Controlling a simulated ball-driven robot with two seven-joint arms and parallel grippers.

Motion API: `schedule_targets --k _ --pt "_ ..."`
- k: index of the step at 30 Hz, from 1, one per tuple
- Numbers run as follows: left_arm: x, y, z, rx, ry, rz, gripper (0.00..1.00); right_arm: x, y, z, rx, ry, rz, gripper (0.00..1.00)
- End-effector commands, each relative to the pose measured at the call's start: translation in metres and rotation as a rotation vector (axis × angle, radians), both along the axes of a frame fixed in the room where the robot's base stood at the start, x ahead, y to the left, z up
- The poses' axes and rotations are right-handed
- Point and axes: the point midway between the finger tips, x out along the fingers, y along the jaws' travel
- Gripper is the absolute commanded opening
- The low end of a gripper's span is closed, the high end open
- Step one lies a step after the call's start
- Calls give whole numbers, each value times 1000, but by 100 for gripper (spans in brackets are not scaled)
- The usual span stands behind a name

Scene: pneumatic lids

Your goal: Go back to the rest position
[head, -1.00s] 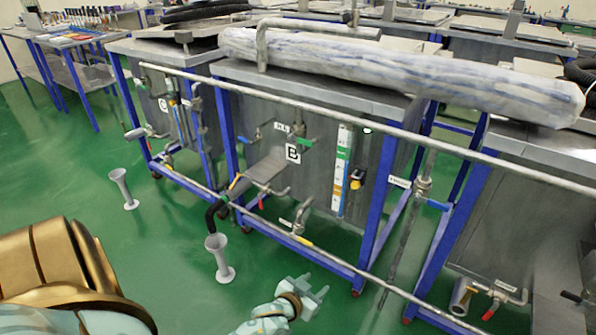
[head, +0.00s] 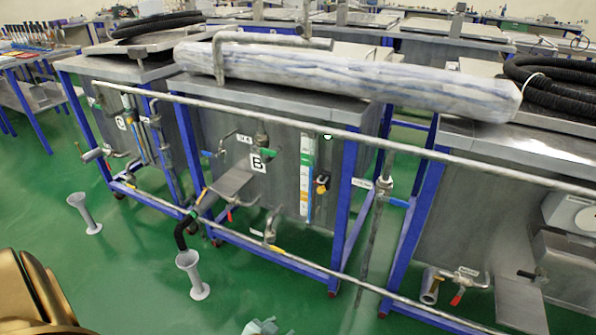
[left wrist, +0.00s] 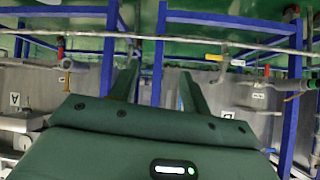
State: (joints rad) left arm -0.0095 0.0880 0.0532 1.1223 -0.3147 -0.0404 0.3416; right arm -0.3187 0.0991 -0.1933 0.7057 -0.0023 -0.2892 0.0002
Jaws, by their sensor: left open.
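My left gripper (head: 262,327) shows only by its tip at the bottom edge of the head view, above the green floor. In the left wrist view its two dark green fingers (left wrist: 160,88) stand apart with nothing between them. That view looks upside down toward the blue frames and pipes of the tanks. My right gripper is in neither view.
Grey tank B (head: 258,190) in a blue frame stands ahead, with pipes, valves and a long wrapped roll (head: 350,82) on top. Two grey funnel stands, one nearer (head: 195,275) and one farther left (head: 85,214), stand on the open green floor (head: 120,285).

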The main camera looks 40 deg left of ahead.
Motion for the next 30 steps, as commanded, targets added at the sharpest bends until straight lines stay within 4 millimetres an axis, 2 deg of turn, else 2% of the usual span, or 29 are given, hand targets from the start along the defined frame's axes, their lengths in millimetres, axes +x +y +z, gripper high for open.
schedule_targets --k 8,11,14,17,18,20,21,24,27,30 --pt "-1 1 -1 24 9 -16 47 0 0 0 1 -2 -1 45" --pt "-26 -4 -27 57 107 -51 47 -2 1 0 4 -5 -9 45" --pt "-83 -18 -59 71 267 -105 47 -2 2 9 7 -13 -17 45" --pt "-166 -34 -85 74 453 -172 47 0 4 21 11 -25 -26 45" --pt "-201 -39 -92 72 525 -196 47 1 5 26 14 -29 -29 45" --pt "-252 -46 -98 68 623 -229 47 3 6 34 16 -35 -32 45" --pt "-284 -50 -99 64 682 -248 47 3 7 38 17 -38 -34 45" --pt "-352 -57 -96 50 799 -277 47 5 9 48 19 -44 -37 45" --pt "-398 -61 -89 40 870 -293 47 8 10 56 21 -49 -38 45" --pt "-422 -63 -83 36 900 -305 47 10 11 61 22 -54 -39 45"
